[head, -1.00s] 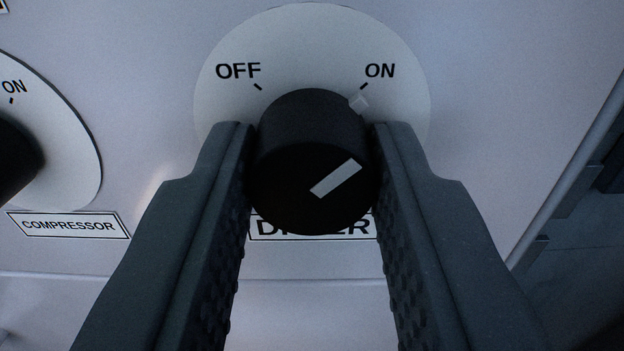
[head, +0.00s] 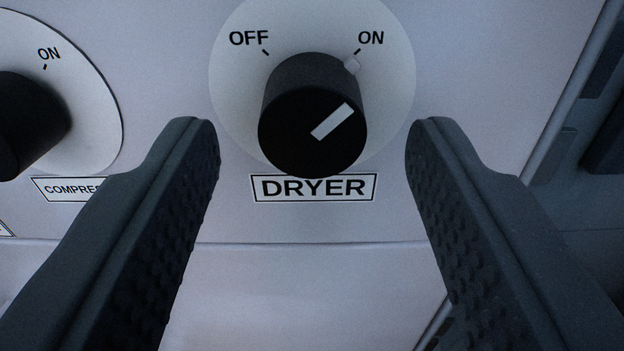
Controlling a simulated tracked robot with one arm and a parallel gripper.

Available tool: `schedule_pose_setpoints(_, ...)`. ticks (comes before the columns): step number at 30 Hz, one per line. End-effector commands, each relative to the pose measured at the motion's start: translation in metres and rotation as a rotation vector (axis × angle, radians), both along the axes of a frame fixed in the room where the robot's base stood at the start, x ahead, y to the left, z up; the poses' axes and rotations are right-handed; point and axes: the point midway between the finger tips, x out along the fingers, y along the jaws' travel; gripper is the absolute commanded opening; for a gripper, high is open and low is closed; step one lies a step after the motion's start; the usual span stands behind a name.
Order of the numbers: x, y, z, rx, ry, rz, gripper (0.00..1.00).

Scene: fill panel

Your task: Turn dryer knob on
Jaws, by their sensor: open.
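The dryer knob (head: 312,118) is black and round, on a white dial plate (head: 235,85) with OFF at upper left and ON at upper right. Its white pointer mark slants up to the right, toward ON, and a small light tab on its rim sits by the ON tick. The DRYER label (head: 313,188) is below the knob and fully readable. My gripper (head: 312,135) is open, with one dark textured finger on each side of the knob. Clear gaps show between both fingers and the knob, and nothing is held.
The compressor knob (head: 30,120) on its white dial is at the left, close to my left finger. Its COMPRESSOR label (head: 68,188) is partly hidden by that finger. The panel's right edge and dark structures (head: 590,130) lie at the right.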

Motion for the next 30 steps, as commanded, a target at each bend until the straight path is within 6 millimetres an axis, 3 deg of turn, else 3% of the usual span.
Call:
schedule_pose_setpoints(21,-0.088,0.000,-0.001,0.000,0.002,0.000,0.50)
schedule_pose_setpoints(30,-0.114,0.000,-0.001,0.000,0.002,0.000,0.50)
